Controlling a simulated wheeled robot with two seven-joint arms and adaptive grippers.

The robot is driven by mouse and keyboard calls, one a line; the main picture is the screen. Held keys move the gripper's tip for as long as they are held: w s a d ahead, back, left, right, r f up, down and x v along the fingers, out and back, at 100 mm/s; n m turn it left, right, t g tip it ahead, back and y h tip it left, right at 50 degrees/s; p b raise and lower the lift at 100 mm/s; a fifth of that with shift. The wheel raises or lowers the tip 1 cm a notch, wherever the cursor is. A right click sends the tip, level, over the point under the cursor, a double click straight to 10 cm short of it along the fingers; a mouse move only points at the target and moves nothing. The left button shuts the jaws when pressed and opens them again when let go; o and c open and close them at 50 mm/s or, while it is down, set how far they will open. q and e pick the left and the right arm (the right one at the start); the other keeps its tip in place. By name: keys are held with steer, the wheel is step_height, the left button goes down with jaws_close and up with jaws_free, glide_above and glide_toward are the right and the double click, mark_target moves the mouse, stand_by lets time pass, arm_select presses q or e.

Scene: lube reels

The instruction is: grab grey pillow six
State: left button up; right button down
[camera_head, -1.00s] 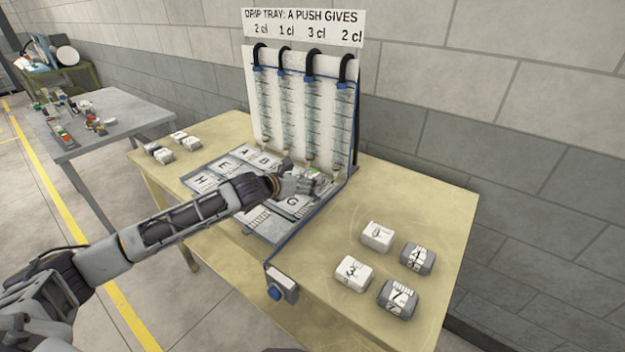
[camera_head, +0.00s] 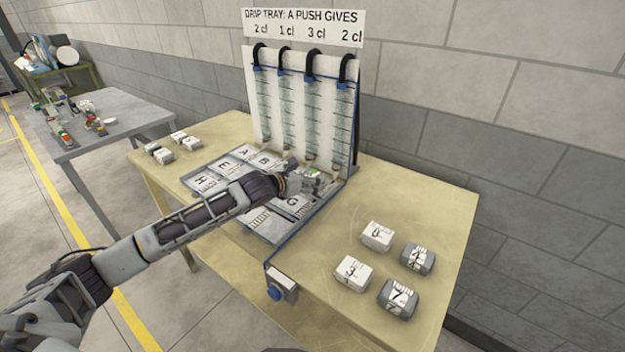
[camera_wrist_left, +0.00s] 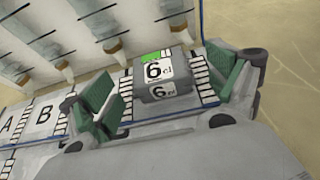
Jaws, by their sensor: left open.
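The grey pillow six (camera_wrist_left: 160,78) lies on the lettered tray, with a "6" on its top and front and a green patch. It stands between the open fingers of my left gripper (camera_wrist_left: 165,95), with gaps on both sides. In the head view my left gripper (camera_head: 305,183) is over the right end of the tray and hides most of the pillow. My right gripper is not in view.
The lettered tray (camera_head: 203,181) lies below several hanging tubes (camera_head: 288,115) on a backboard. White pillow three (camera_head: 352,272), another white pillow (camera_head: 377,236) and two grey pillows (camera_head: 398,297) sit at the right of the table (camera_head: 440,210). Small blocks (camera_head: 163,155) sit at the left.

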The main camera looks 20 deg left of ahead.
mark_target(310, 175)
arm_select(q)
steer(key=shift+x, duration=1.6)
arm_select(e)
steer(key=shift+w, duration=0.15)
arm_select(q)
steer(key=shift+a+f, duration=0.1)
steer(key=c, duration=1.1)
step_height(310, 175, up, 8)
steer(key=shift+p, duration=0.3)
steer(key=shift+r, duration=1)
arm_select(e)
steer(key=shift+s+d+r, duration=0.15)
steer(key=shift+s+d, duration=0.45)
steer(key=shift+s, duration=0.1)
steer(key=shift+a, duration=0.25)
